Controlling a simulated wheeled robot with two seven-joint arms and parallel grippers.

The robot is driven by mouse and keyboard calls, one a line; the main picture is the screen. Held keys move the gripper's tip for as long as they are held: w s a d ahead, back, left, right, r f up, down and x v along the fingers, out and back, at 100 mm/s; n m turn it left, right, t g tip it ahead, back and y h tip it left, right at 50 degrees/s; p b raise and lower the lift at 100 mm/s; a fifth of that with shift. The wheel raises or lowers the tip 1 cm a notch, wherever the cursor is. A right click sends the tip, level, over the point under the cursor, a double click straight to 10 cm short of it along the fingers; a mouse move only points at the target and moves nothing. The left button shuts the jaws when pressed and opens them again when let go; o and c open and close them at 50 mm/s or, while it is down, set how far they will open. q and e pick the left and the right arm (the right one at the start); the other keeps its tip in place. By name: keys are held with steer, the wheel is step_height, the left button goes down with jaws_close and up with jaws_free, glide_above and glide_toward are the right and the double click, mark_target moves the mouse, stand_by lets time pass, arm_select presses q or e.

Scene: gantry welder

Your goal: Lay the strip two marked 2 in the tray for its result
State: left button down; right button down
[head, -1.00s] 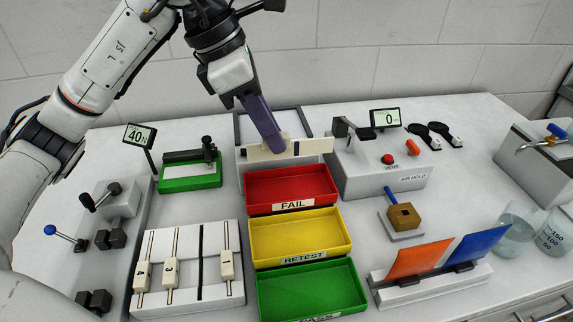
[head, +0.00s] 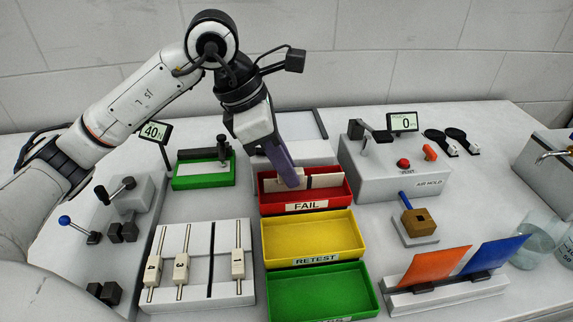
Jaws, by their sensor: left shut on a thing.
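My left gripper (head: 293,180) is shut on a pale strip (head: 325,181) with dark bands. The strip lies crosswise over the red FAIL tray (head: 306,208), low at the tray's back part. I cannot tell whether it touches the tray floor, and no number on it can be read. The yellow RETEST tray (head: 312,238) is in front of the red one and is empty. The green PASS tray (head: 322,290) is nearest and is empty; its label is cut by the frame edge. My right gripper is not in view.
A white rack (head: 228,293) with pale sliders on rods stands left of the trays. A green-based device (head: 203,174) is behind it, beside a display reading 40 (head: 154,132). The AIR HOLD box (head: 385,180) and an orange plate (head: 433,265) are to the right.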

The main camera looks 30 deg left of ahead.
arm_select(q)
steer(key=shift+f, duration=0.35)
steer(key=c, duration=1.7)
jaws_free()
steer(key=shift+r, duration=0.15)
steer(key=shift+r, duration=0.35)
steer(key=p+v, duration=0.1)
steer(key=v, duration=1.1)
steer(key=shift+r, duration=0.15)
